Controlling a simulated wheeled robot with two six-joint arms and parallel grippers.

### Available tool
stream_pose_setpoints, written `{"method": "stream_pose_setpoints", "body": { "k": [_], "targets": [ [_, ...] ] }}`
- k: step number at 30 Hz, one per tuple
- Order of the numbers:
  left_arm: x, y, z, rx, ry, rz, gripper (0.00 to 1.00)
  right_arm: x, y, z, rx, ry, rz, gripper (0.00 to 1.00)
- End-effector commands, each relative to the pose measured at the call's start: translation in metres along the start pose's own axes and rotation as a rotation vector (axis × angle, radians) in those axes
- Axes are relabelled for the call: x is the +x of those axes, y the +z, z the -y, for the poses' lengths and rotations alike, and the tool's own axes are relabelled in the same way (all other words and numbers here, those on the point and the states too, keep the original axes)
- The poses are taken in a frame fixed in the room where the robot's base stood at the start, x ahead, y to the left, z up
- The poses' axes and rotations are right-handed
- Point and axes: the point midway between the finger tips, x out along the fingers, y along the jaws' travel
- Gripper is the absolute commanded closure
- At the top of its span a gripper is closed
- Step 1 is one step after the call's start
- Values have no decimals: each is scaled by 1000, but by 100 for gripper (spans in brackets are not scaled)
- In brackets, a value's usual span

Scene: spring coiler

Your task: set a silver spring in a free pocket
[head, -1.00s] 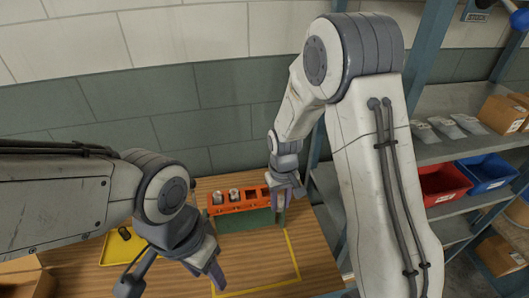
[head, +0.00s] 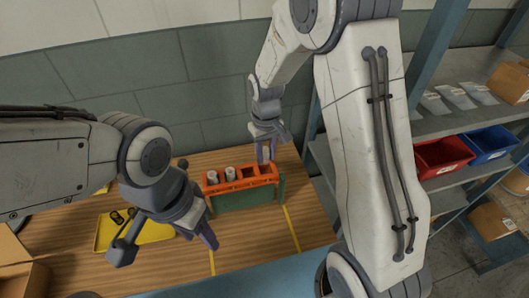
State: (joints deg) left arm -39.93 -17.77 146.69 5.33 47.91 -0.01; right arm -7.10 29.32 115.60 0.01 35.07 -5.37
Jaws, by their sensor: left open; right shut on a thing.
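An orange rack (head: 240,180) with a row of pockets stands on a green base on the wooden table. Its two left pockets hold light silver springs (head: 212,177) and (head: 229,172); the pocket right of them looks dark and empty. My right gripper (head: 266,157) points down at the rack's right-end pocket, shut on what I take to be a silver spring; its fingers hide it, and I cannot tell how deep it sits. My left gripper (head: 206,233) is open and empty, low over the table left and in front of the rack.
A yellow tray (head: 150,232) with small dark round items lies left on the table. A cardboard box (head: 15,262) is at the far left. A shelf with red (head: 443,160) and blue (head: 488,145) bins stands on the right. Yellow tape marks the tabletop.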

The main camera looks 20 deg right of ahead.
Motion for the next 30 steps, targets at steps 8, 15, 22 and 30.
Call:
{"method": "stream_pose_setpoints", "body": {
  "k": [8,15,22,30],
  "targets": [
    [23,1,2,-3,0,0,50,26,0,2,-3,0,0,100],
    [33,2,2,-3,0,0,50,43,-1,2,-4,0,0,100],
    [36,2,3,-2,0,0,50,50,0,3,-4,-1,4,100],
    [37,2,3,-2,0,0,50,52,1,4,-5,-1,5,36]
  ]
}}
